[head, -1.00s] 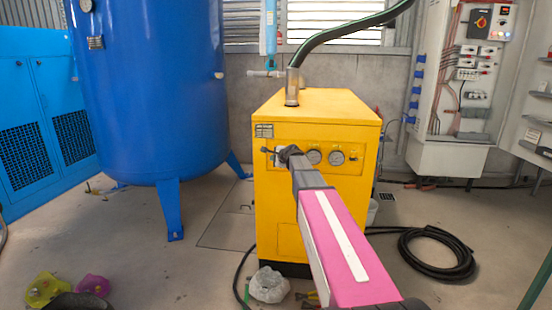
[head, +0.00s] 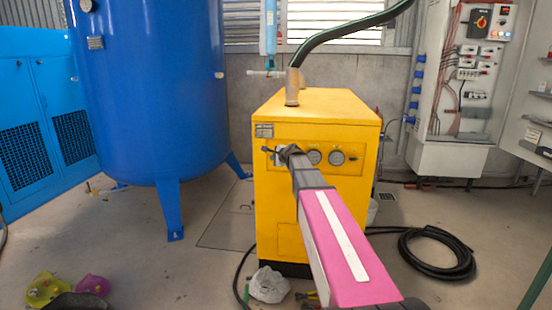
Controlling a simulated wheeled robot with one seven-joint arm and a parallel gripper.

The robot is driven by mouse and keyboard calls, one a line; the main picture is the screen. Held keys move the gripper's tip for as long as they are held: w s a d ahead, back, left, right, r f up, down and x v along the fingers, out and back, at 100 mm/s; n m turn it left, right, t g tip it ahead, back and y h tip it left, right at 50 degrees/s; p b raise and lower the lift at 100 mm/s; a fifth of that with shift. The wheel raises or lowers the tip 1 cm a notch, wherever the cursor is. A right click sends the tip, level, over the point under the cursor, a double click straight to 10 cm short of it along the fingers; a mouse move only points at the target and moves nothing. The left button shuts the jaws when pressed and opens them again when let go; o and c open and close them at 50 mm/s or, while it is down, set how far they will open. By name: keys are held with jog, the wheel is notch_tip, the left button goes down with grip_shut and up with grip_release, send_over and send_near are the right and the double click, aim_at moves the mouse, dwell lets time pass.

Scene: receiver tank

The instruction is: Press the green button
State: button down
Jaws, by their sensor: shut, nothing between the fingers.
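A yellow machine cabinet (head: 281,222) stands in the middle of the head view, with a control panel and two round gauges (head: 326,157) on its front. My arm reaches from the lower right up to this panel. My gripper (head: 279,153) is shut and empty, at the left part of the panel, left of the gauges. I cannot tell whether it touches the panel. No green button can be made out; my gripper and wrist cover part of the panel.
A large blue tank (head: 150,90) on legs stands left of the cabinet. A dark green hose (head: 345,35) rises from its top. An open electrical cabinet (head: 465,90) is at the right.

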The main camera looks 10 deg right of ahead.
jog(key=shift+w+d, duration=0.15)
jog(key=shift+w, duration=0.3)
dwell(0.6)
dwell(0.4)
jog(key=shift+s+a, duration=0.25)
jog(key=shift+s, duration=0.6)
jog(key=s, duration=0.1)
jog(key=s+a, duration=0.1)
jog(key=s, duration=0.2)
jog(key=shift+s+a, duration=0.3)
jog(key=shift+s, duration=0.1)
dwell(0.3)
jog(key=s+a+f+n+g+h, duration=0.15)
jog(key=s+f+n+g, duration=0.55)
jog(key=s+f, duration=0.8)
jog(key=s+f+n+g+h, duration=0.1)
jog(key=s+f+n, duration=0.2)
jog(key=s, duration=0.3)
jog(key=s+d+f+n+g+h, duration=0.1)
jog(key=s+f+n+g, duration=0.1)
jog(key=s, duration=0.5)
jog(key=s+d+f+n+g+h, duration=0.1)
jog(key=s+f+n+g, duration=0.1)
jog(key=s+f+n, duration=0.3)
jog(key=shift+s+d+f, duration=0.15)
jog(key=shift+s+f, duration=0.5)
jog(key=shift+s, duration=0.45)
